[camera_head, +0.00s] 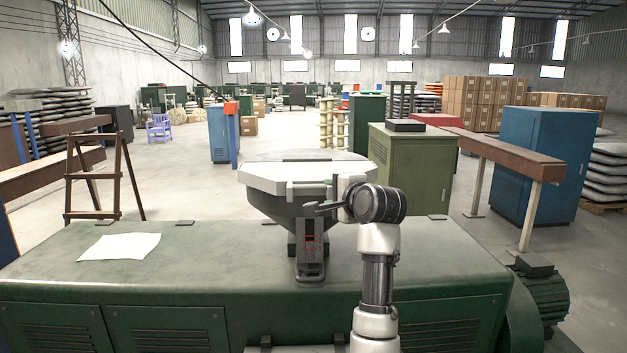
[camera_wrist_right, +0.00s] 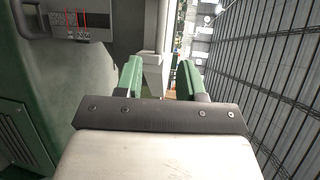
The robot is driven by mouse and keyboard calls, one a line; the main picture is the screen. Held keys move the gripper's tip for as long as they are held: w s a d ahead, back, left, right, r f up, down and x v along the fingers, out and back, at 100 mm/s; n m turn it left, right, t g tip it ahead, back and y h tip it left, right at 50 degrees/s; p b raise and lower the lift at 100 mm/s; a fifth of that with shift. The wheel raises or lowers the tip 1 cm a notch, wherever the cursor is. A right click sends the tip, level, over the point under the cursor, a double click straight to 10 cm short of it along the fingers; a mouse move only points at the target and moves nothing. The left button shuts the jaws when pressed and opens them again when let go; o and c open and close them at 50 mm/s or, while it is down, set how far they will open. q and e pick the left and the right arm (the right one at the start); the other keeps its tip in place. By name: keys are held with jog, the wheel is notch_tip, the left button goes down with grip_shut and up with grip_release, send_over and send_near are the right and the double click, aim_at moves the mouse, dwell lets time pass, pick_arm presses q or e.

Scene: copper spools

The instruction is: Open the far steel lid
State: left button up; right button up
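A pale steel lid-like top (camera_head: 275,178) sits on a dark green hopper (camera_head: 275,207) standing on the green machine. A flatter grey steel surface (camera_head: 265,157) shows just behind it; I cannot tell which piece is the far lid. My right gripper (camera_head: 328,190) is at the right front of the pale top, partly hidden by my wrist. In the right wrist view, its two green fingers (camera_wrist_right: 160,72) are apart. A whitish post-like part (camera_wrist_right: 152,70) shows between or beyond them, with a gap to the right finger. My left gripper is not in view.
A grey bracket with red markings (camera_head: 311,235) stands upright at the hopper's front. White paper (camera_head: 119,247) lies on the green machine top (camera_head: 210,265), which is otherwise mostly clear. A green cabinet (camera_head: 413,170) stands behind at right, with a brown beam (camera_head: 505,155) beside it.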

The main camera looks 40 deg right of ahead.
aim_at(313, 187)
jog(key=p+x, duration=0.4)
jog(key=x, duration=0.5)
jog(key=shift+w+r, duration=0.1)
jog(key=shift+w, duration=0.1)
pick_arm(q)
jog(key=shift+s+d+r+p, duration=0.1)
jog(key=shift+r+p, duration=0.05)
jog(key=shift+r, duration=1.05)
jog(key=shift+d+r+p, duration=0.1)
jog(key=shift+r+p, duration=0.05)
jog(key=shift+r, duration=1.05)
pick_arm(e)
jog(key=shift+w+d+f, duration=0.15)
jog(key=shift+w+f, duration=0.1)
jog(key=shift+w, duration=0.35)
jog(key=shift+c, duration=0.3)
grip_shut()
